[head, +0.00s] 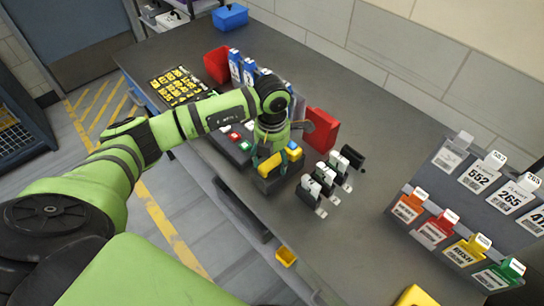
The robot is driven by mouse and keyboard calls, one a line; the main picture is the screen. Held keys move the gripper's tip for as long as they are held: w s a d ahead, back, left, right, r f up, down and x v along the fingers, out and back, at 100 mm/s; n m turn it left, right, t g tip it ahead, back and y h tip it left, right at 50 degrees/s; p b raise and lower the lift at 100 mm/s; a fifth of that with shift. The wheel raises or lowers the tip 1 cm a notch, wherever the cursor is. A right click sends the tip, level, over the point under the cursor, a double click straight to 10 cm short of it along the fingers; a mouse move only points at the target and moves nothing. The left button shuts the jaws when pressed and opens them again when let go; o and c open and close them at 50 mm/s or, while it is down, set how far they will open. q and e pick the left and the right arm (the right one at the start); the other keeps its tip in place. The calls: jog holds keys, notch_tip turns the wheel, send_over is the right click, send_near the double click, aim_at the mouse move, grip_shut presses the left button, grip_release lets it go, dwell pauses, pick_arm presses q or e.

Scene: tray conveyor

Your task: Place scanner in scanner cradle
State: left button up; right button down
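My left arm reaches in from the left, and its wrist and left gripper (273,142) point down over the bench. Just below it is a dark grey box-like holder (280,182), which may be the scanner cradle. Yellow parts (294,153) with a bit of blue show at the top of this holder, around the gripper. I cannot tell whether they are the scanner or whether they sit in the holder or just above it. The fingertips are hidden by the wrist, so their opening and grip do not show. My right gripper is not in view.
Several black-and-white devices (325,182) stand close right of the holder. A red bin (321,130) is behind it, and another red bin (217,64) is farther back. A rack of labelled tags (470,205) stands at right. The bench's (375,130) middle right is clear.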

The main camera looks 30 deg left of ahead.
aim_at(272, 158)
pick_arm(q)
jog(key=shift+r, duration=0.25)
jog(key=shift+w+r, duration=0.1)
jog(key=shift+r, duration=0.2)
notch_tip(272, 158, up, 11)
jog(key=b, duration=0.3)
jog(key=shift+r, duration=0.15)
